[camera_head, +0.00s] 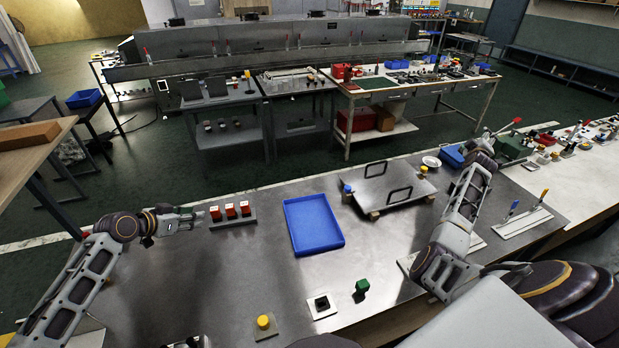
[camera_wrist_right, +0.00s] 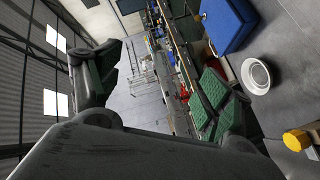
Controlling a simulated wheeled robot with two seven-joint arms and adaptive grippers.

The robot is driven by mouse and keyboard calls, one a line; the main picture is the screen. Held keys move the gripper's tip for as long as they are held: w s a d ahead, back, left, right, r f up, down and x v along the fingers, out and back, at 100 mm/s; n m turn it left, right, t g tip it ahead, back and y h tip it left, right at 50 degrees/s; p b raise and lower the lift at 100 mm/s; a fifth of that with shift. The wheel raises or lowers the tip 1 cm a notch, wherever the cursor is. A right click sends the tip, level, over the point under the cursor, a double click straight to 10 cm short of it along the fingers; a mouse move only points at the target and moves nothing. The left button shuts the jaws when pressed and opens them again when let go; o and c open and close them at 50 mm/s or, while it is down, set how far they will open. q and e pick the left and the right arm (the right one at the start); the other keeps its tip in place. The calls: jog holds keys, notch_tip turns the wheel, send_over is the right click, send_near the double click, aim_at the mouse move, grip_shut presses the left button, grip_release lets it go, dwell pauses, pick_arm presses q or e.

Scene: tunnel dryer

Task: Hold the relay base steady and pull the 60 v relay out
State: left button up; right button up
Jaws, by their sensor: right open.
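The relay base (camera_head: 233,221) is a dark strip on the near metal table, left of the blue tray. Three orange-red relays (camera_head: 230,210) with pale markings stand upright in a row on it; their voltage labels are too small to read. My left gripper (camera_head: 200,218) is low over the table at the left end of the base, beside the leftmost relay. Whether its fingers touch the base or are parted is unclear. My right gripper (camera_wrist_right: 155,90) is open and empty, its green pads wide apart. In the head view it is at the table's far right, away from the relays.
An empty blue tray (camera_head: 313,222) lies mid-table. Right of it is a metal plate (camera_head: 375,193) with two black handles. A white dish (camera_head: 431,161) and blue bin (camera_head: 450,156) are near my right gripper. Yellow, black and green buttons (camera_head: 362,286) stand along the front edge.

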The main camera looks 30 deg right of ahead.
jog(key=w+a+r+n+t+y, duration=0.25)
jog(key=w+a+r, duration=0.25)
jog(key=w+a, duration=0.55)
jog(key=w+a+r+n+t+y, duration=0.15)
jog(key=w+a+r+y, duration=0.4)
jog(key=w, duration=0.75)
jog(key=w+a+r+n+y, duration=0.2)
jog(key=w+a, duration=0.2)
jog(key=a, duration=0.4)
jog(key=w+a+r+n+g+y, duration=0.1)
jog(key=w+a+r+n, duration=0.15)
jog(key=a, duration=0.55)
jog(key=w+a+r+n+y, duration=0.1)
jog(key=w+a+r+y, duration=0.15)
jog(key=w+a, duration=0.4)
jog(key=a+f+n+g, duration=0.2)
jog(key=a, duration=1.1)
jog(key=n+g, duration=0.4)
jog(key=g, duration=0.5)
send_over(247, 212)
jog(key=w, duration=0.2)
jog(key=shift+y, duration=0.25)
jog(key=f, duration=2.1)
jog(key=shift+s+d+f, duration=0.1)
jog(key=shift+d+f, duration=0.05)
jog(key=shift+d, duration=0.15)
jog(key=shift+s+a+f+g, duration=0.2)
jog(key=shift+s+g, duration=0.05)
jog(key=shift+g, duration=0.05)
jog(key=shift+f, duration=0.1)
